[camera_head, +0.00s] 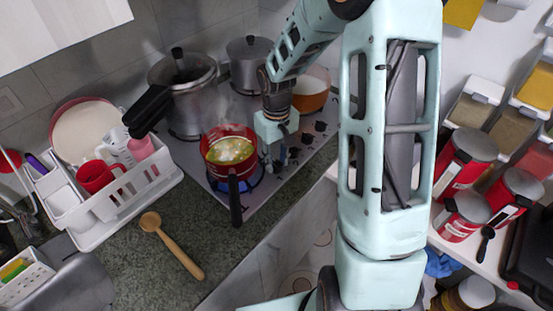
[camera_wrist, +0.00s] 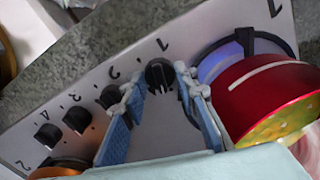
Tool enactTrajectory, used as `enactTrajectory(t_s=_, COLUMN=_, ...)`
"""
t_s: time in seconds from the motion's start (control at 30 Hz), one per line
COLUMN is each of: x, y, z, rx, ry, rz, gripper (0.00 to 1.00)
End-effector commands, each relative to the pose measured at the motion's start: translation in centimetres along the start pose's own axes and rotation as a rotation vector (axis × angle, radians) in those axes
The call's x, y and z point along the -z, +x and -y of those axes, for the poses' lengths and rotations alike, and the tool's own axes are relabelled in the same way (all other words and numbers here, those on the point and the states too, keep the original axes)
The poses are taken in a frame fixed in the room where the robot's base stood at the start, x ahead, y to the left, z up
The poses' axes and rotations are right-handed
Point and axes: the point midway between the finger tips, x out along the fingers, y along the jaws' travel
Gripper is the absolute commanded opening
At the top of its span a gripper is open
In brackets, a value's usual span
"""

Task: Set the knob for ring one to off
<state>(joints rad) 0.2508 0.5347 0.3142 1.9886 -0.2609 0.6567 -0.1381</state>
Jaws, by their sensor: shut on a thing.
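The ring one knob (camera_wrist: 160,76) is black and round, beside a printed "1" on the grey hob panel. My gripper (camera_wrist: 162,82) has its blue-padded fingers on either side of this knob, shut on it. In the head view my gripper (camera_head: 275,162) reaches down at the hob's front edge, right of the red pot, and hides this knob. Ring one, marked "1" at the hob corner in the wrist view, glows blue (camera_wrist: 212,64) under the red pot (camera_wrist: 262,92). The red pot (camera_head: 215,168) holds yellowish food, and blue flame shows below it.
More black knobs (camera_wrist: 77,118) line the panel left of my gripper in the wrist view. The pot's dark handle (camera_head: 235,203) points toward the counter. A pressure cooker (camera_head: 190,100) and an orange pan (camera_head: 313,98) stand on the hob. A wooden spoon (camera_head: 180,250) lies on the counter.

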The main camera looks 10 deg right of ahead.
Motion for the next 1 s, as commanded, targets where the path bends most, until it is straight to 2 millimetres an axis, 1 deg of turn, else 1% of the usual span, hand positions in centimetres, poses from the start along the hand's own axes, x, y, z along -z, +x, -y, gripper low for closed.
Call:
enactTrajectory(t_s=0.13, x=0.01, y=-0.06, z=-0.01, rx=0.0, ry=-0.027, rz=0.0, gripper=0.03)
enactTrajectory(t_s=0.4, x=0.02, y=-0.12, z=-0.02, rx=-0.001, ry=-0.228, rz=0.0, gripper=0.03)
enactTrajectory(t_s=0.5, x=0.04, y=-0.1, z=0.0, rx=-0.001, ry=-0.268, rz=-0.001, gripper=0.03)
enactTrajectory(t_s=0.8, x=0.07, y=-0.08, z=0.0, rx=-0.001, ry=-0.278, rz=-0.001, gripper=0.03)
enactTrajectory(t_s=0.83, x=0.07, y=-0.08, z=0.0, rx=-0.001, ry=-0.278, rz=-0.001, gripper=0.29)
enactTrajectory(t_s=0.97, x=0.06, y=-0.07, z=0.0, rx=-0.001, ry=-0.277, rz=-0.001, gripper=0.44)
enactTrajectory(t_s=1.0, x=0.05, y=-0.07, z=0.0, rx=-0.001, ry=-0.277, rz=-0.001, gripper=0.45)
